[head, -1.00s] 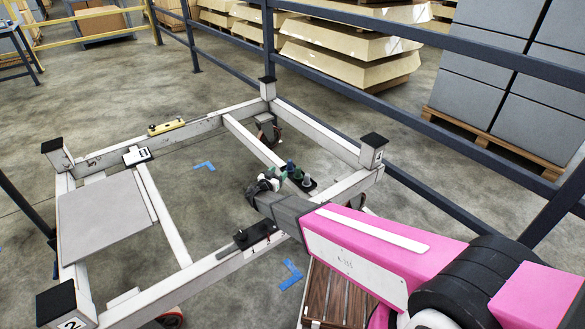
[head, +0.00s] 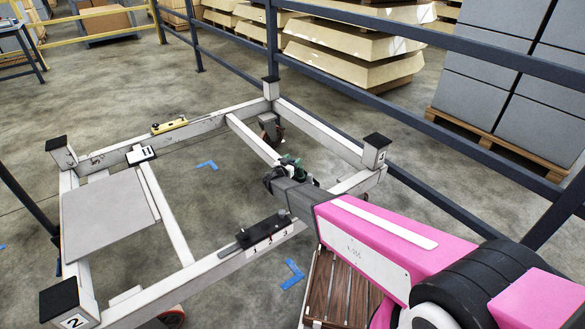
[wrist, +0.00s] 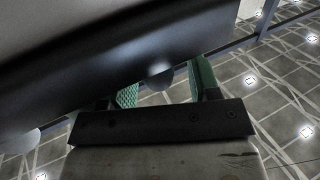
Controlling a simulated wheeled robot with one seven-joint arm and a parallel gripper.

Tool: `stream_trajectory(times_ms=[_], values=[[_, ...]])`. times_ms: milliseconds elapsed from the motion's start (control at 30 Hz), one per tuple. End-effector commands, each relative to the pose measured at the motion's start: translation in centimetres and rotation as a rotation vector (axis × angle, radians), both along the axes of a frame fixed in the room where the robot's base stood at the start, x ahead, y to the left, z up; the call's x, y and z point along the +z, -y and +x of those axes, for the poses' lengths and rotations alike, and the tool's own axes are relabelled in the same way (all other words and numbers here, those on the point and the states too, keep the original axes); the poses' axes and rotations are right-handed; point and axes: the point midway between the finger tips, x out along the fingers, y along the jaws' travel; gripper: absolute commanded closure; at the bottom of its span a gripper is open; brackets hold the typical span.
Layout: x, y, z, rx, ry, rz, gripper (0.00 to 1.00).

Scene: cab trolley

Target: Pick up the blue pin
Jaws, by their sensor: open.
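My gripper (head: 296,167) is at the far end of my pink and grey arm, over the trolley's right-hand part in the head view. Its green fingers also show in the wrist view (wrist: 165,88), apart, with no held thing visible between them. I cannot make out the blue pin now. The black plate with the small coloured pins, seen earlier in the head view, is hidden behind my gripper and arm. A large dark shape covers the upper left of the wrist view; I cannot tell what it is.
The white trolley frame (head: 183,250) has corner posts and a grey panel (head: 103,215). A numbered black-topped block (head: 262,232) sits on its near beam. A yellow level (head: 169,126) lies on the far beam. Dark railing (head: 440,145) runs behind, and a slatted wooden piece (head: 338,290) is below my arm.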

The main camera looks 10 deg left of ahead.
Motion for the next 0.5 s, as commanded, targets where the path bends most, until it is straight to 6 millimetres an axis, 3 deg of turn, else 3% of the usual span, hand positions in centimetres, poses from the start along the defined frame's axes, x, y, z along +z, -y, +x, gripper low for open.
stream_trajectory(times_ms=[200,367,400,500], values=[[0.02,0.06,0.12,0.0,0.0,0.0,0.44],[0.03,0.05,0.1,0.0,0.0,0.0,0.96],[0.03,0.05,0.1,0.0,0.0,0.0,1.0],[0.05,0.05,0.1,0.0,0.0,0.0,1.0]])
